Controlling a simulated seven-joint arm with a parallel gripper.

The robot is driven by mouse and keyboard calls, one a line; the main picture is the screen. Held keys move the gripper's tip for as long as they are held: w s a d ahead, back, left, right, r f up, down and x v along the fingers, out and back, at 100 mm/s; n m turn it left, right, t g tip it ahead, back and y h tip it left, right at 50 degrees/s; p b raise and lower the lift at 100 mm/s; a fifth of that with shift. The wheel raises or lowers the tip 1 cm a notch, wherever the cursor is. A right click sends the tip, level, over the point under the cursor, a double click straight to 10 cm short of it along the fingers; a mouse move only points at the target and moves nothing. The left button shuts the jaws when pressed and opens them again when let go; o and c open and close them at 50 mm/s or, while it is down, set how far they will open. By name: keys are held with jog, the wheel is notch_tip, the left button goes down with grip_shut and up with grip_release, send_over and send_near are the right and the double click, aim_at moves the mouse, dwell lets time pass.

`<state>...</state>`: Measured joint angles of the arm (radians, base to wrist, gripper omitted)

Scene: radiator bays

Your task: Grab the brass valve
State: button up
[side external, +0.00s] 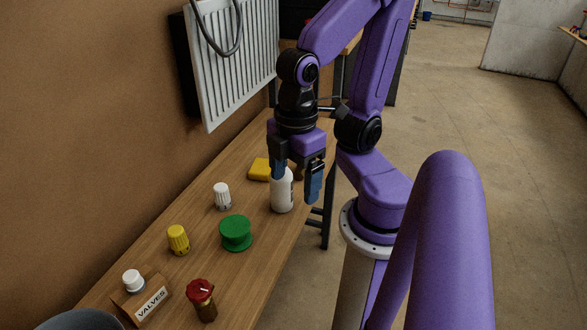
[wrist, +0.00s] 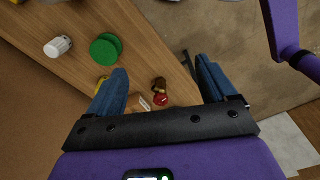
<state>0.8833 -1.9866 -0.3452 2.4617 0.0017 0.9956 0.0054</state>
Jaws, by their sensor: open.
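A yellow, brass-like ribbed valve (side external: 178,240) stands on the wooden bench, between a white valve and a cardboard box. In the wrist view only a bit of yellow (wrist: 101,80) shows, mostly hidden behind the left finger. My gripper (side external: 297,181) is open, pointing down above the far part of the bench, near a white bottle (side external: 282,194). One finger overlaps the bottle's top in the side view; I cannot tell whether they touch. In the wrist view the space between my fingertips (wrist: 161,66) holds nothing. The gripper is well apart from the yellow valve.
A green spool (side external: 236,233) and a white valve (side external: 222,197) stand near the yellow valve. A red-topped brown object (side external: 203,302) and a box labelled VALVES (side external: 150,302) are nearer the camera. A yellow block (side external: 259,169) lies behind the bottle. A radiator (side external: 235,60) hangs on the wall.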

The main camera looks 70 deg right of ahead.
jog(key=w+r+m+t, duration=0.1)
jog(key=w+m+t, duration=0.45)
jog(key=w, duration=1.25)
jog(key=w+d+m+t+h, duration=0.2)
jog(key=w+d+m, duration=0.6)
jog(key=w+d, duration=0.25)
jog(key=s+d+m+h, duration=0.2)
jog(key=d+m, duration=0.1)
jog(key=d, duration=0.3)
jog(key=s+d+m+h, duration=0.3)
jog(key=d, duration=0.4)
jog(key=s+d+r+m+h, duration=0.1)
jog(key=s+d+m+h, duration=0.1)
jog(key=s+d, duration=0.35)
jog(key=s+d+r+m+h, duration=0.1)
jog(key=s+d+m+h, duration=0.15)
jog(key=s, duration=0.65)
jog(key=shift+g, duration=0.35)
jog(key=shift+s+f, duration=0.2)
jog(key=shift+f, duration=11.2)
jog(key=shift+x, duration=2.5)
